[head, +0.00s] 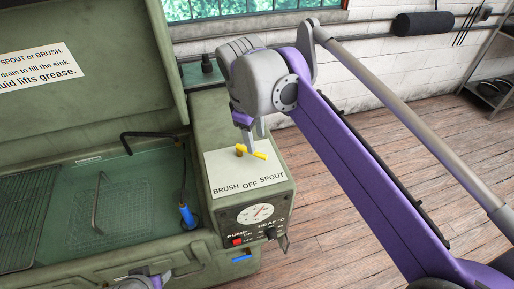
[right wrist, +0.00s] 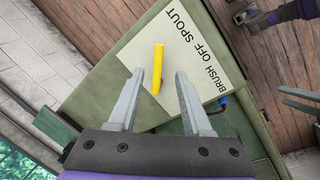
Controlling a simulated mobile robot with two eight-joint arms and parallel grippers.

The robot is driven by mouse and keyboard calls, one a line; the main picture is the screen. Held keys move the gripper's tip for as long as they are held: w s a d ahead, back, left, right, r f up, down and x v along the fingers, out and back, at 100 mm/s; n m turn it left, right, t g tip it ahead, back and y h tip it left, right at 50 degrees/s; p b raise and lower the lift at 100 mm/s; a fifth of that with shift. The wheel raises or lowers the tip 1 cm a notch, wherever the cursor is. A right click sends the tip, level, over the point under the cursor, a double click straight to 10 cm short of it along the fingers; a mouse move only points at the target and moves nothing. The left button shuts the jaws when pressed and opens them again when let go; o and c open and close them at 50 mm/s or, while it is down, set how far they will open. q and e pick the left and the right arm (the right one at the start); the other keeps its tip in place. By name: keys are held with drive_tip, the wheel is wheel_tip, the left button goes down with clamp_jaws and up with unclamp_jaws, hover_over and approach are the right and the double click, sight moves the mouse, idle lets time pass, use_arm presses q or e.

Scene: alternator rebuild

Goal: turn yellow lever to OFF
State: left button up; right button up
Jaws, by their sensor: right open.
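The yellow lever (head: 259,155) sits on a white label plate (head: 223,174) on top of the green washer's control box. The plate reads BRUSH, OFF and SPOUT; the lever's free end points toward the SPOUT side. My right gripper (head: 252,135) points down just over the lever. In the right wrist view its two fingers (right wrist: 158,75) are open, and the lever (right wrist: 158,60) shows between and beyond the tips. I cannot tell whether they touch it. Part of my left gripper (head: 150,281) shows at the bottom edge of the head view, its jaws unclear.
The control box (head: 203,120) carries a dial (head: 262,213), a red pump switch (head: 237,241) and a heat knob. Left of it lies the open sink (head: 70,235) with a blue-tipped hose (head: 187,217) and a bent black spout (head: 150,135). The raised lid (head: 100,100) stands behind the sink.

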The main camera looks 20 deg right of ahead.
sight(258, 153)
drive_tip(key=f, duration=0.2)
drive_tip(key=w+f, duration=0.1)
drive_tip(key=f, duration=0.3)
drive_tip(key=shift+w+d, duration=0.15)
drive_tip(key=shift+d, duration=0.25)
clamp_jaws()
idle(0.9)
